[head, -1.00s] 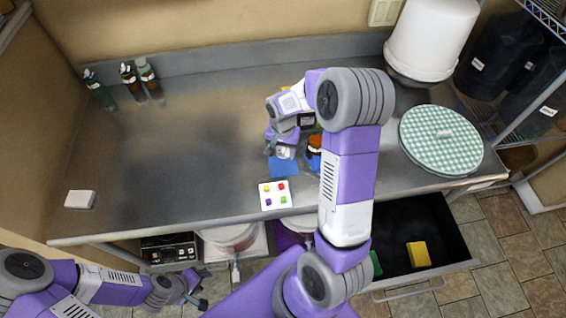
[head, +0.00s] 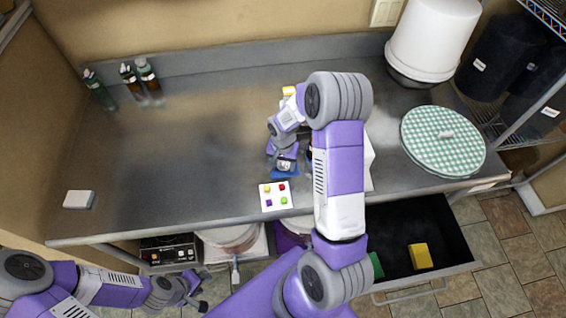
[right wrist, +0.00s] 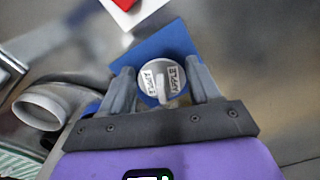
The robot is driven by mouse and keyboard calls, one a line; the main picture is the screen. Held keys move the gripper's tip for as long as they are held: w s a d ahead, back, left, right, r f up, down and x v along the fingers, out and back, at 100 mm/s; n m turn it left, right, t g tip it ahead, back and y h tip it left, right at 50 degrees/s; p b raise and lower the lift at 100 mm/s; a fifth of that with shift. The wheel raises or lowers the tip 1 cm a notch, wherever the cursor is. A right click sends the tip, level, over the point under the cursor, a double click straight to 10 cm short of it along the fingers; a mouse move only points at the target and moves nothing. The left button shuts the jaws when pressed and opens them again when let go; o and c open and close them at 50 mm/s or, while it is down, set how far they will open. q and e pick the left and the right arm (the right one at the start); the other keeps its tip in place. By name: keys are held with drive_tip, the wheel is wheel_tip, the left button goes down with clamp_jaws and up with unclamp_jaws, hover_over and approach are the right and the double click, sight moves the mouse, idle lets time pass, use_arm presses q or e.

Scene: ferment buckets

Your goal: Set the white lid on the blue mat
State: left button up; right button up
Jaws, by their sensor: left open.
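The white lid (right wrist: 162,77) is a small round disc with a raised bar and dark lettering, between the fingertips of my right gripper (right wrist: 160,68). Both fingers appear to touch its rim. The blue mat (right wrist: 158,40) lies directly below the lid in the right wrist view. I cannot tell whether the lid touches it. In the head view the lid (head: 287,164) is at the tip of my right gripper (head: 284,157), over the mat (head: 285,173), which is mostly hidden. My left gripper (head: 196,291) is open and empty in front of the counter's front edge.
A white card with coloured squares (head: 275,196) lies just in front of the mat. A white block (head: 79,199) is at left and bottles (head: 134,80) stand at the back. A checkered round lid (head: 442,142) lies at right. An open drawer (head: 440,225) is below. The counter's left-middle is clear.

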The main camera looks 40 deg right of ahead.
sight(283, 163)
drive_tip(key=o, duration=0.3)
drive_tip(key=shift+r, duration=0.1)
drive_tip(key=shift+r+p, duration=0.25)
drive_tip(key=shift+p, duration=0.05)
wheel_tip(283, 163, up, 12)
drive_tip(key=shift+p, duration=0.4)
